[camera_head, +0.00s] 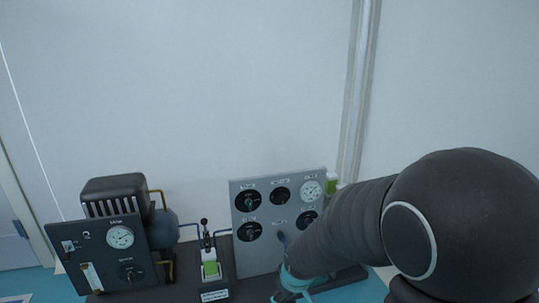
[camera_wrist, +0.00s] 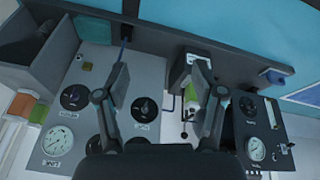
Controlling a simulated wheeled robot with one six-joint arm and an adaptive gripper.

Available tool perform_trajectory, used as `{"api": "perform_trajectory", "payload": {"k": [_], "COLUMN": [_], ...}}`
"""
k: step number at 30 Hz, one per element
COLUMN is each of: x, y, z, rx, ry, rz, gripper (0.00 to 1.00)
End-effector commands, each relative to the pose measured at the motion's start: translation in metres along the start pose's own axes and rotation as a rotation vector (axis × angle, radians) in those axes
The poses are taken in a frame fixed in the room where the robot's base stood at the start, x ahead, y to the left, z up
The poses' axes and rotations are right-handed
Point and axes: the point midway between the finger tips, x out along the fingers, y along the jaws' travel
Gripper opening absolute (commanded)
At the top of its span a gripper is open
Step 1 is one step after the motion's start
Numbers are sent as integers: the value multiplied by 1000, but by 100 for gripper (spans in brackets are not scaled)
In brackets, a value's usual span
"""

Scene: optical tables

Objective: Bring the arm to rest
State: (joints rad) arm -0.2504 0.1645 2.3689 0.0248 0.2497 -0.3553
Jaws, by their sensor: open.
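My arm, dark and jointed, reaches in from the right in the head view and covers part of the grey gauge panel (camera_head: 277,262). My gripper (camera_wrist: 158,80) shows in the wrist view with its two fingers spread apart and nothing between them. In the head view the gripper is mostly hidden behind my arm. In the wrist view the grey panel (camera_wrist: 95,65) with its dials lies behind and left of the fingers. The small valve unit with a lever (camera_wrist: 190,100) shows between and behind the fingers. I cannot tell the exact gap between the fingers and the panel.
A dark pump unit with a gauge (camera_head: 120,237) stands at the left, joined by pipes to a lever valve with a green block (camera_head: 210,268). A dark gauge box (camera_wrist: 256,130) is right in the wrist view. The wall (camera_head: 180,90) above is bare.

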Motion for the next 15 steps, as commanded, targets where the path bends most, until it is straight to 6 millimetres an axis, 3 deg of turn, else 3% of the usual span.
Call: {"api": "perform_trajectory", "payload": {"k": [1,3,15], "x": [-26,-53,-199], "y": [3,3,5], "z": [8,22,90], "rx": [54,130,435], "ry": [-26,-69,-174], "rz": [-4,-12,6], "gripper": [69,69,69]}}
